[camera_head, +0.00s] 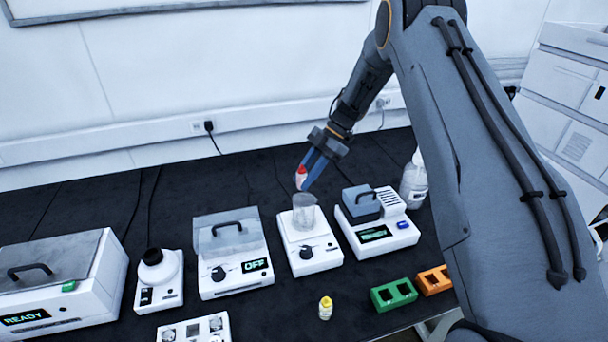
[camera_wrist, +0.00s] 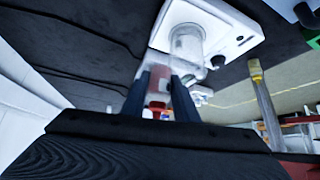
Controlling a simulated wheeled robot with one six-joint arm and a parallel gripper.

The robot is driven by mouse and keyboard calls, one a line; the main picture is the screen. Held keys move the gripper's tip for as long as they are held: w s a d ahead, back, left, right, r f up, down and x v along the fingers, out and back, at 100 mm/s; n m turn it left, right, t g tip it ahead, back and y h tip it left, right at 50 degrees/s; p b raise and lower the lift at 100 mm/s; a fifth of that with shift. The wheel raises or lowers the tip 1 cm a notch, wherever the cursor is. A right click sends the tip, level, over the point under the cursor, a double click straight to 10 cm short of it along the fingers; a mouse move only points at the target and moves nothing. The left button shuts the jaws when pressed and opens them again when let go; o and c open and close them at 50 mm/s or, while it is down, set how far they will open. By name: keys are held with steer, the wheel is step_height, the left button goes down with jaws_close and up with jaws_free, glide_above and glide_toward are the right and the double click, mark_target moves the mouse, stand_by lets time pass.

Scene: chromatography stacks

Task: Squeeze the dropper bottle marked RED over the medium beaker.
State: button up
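A small dropper bottle with red on it (camera_head: 301,178) is between the blue fingertips of my gripper (camera_head: 308,172). My gripper is shut on it and holds it up, at the upper left of the beaker in the head view. The bottle's red part also shows between the fingers in the wrist view (camera_wrist: 157,88). Its label cannot be read. A clear glass beaker (camera_head: 304,213) stands upright on a white device with a dark knob (camera_head: 313,259). The beaker also shows in the wrist view (camera_wrist: 187,44), just beyond the fingertips. Whether the bottle is directly over its mouth is unclear.
A yellow-capped bottle (camera_head: 325,308) stands in front. Green (camera_head: 394,294) and orange (camera_head: 434,280) racks lie at right. A device with an OFF display (camera_head: 231,275) is left of the beaker. A grey-topped device (camera_head: 380,236) and clear bottle (camera_head: 414,182) are right.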

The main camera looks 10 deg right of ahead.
steer(key=shift+s+r, duration=0.15)
steer(key=shift+s+d+r+t+p, duration=0.15)
steer(key=shift+t+p, duration=0.25)
steer(key=shift+p, duration=0.5)
steer(key=shift+s+r+n+t+p, duration=0.1)
steer(key=shift+s+n+t+p, duration=0.25)
steer(key=shift+t+p, duration=0.45)
steer(key=shift+s+r+n+t+p, duration=0.15)
steer(key=shift+n+t, duration=0.35)
steer(key=shift+t, duration=0.95)
steer(key=shift+w+r+n+t+p, duration=0.1)
steer(key=shift+n+t+p, duration=0.25)
steer(key=shift+t, duration=1.1)
steer(key=shift+f+n+b, duration=0.3)
steer(key=shift+b, duration=0.9)
steer(key=t+b, duration=0.1)
steer(key=b, duration=0.5)
steer(key=t+b, duration=0.2)
steer(key=b, duration=0.3)
steer(key=shift+w+f+n+b, duration=0.3)
steer(key=shift+w+n+b, duration=0.05)
steer(key=shift+w+n, duration=0.05)
steer(key=n+t+b, duration=0.1)
steer(key=t+b, duration=0.1)
steer(key=b, duration=0.9)
steer(key=shift+w, duration=0.15)
